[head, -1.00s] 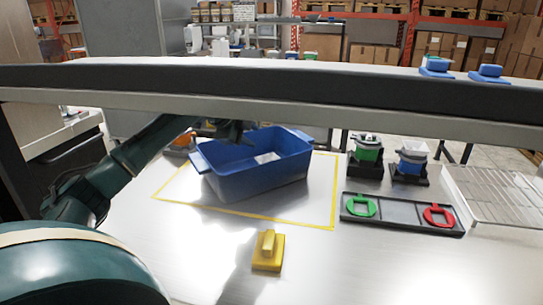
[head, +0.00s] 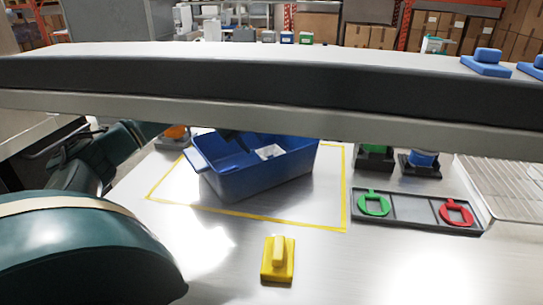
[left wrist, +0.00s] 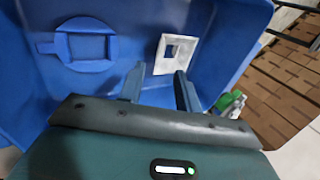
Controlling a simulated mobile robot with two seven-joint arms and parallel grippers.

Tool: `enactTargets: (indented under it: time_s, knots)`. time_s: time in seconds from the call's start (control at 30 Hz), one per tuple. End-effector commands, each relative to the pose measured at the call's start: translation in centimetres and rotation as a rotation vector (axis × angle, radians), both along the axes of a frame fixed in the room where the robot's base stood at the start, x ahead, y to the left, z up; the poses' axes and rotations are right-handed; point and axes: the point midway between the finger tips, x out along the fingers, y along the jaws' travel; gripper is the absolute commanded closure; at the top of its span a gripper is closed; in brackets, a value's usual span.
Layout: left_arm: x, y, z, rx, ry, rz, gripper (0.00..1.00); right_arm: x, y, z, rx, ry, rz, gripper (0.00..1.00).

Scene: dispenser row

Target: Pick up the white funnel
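The white funnel (left wrist: 176,52), a flat square piece with a square opening, lies in the blue bin (head: 262,182). It also shows in the head view (head: 270,152) on the bin's inside. My left gripper (left wrist: 159,88) is open and empty in the left wrist view, its two fingers pointing into the bin. The funnel appears just beyond the right finger, apart from it. A blue funnel (left wrist: 84,46) lies to the left in the bin. The right gripper is not in view.
A long beam (head: 260,85) crosses above the table, with blue pieces (head: 487,63) on top. A tray (head: 415,212) holds green and red funnels. Dispensers (head: 375,158) stand behind it. A yellow block (head: 278,261) sits at the front; the metal around it is clear.

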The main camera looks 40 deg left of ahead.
Motion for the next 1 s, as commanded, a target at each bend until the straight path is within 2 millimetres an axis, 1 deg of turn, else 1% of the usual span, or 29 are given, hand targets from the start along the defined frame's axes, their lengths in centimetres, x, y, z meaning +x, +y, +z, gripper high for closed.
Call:
enactTargets:
  time_s: [0.03, 0.17, 0.37, 0.5, 0.6, 0.77, 0.8, 0.87, 1.0]
  knots:
    - [0.2, -0.1, -0.4, -0.001, 0.001, 0.0, 0.67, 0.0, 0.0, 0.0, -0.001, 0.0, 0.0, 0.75]
    - [0.5, -0.2, -1.0, 0.001, 0.0, 0.0, 0.67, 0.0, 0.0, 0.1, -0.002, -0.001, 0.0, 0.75]
    - [1.7, -1.0, -3.5, -0.001, 0.002, -0.001, 0.67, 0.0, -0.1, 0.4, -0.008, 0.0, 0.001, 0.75]
    - [2.5, -1.2, -5.0, 0.0, 0.0, 0.0, 0.67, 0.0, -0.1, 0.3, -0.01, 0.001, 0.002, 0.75]
    - [2.7, -1.2, -5.4, 0.001, -0.001, 0.001, 0.67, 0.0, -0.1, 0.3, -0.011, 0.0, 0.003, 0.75]
    - [2.7, -1.2, -5.4, 0.001, -0.001, 0.001, 0.67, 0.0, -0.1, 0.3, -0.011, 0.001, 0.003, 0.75]
    - [2.7, -1.2, -5.4, 0.001, -0.001, 0.001, 0.67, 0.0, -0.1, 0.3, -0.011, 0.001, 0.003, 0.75]
    - [2.7, -1.2, -5.4, 0.001, -0.001, 0.001, 0.72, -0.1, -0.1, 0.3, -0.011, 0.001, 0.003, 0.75]
    - [2.6, -1.2, -5.4, 0.001, -0.001, 0.001, 0.84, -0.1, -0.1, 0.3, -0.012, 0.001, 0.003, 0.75]
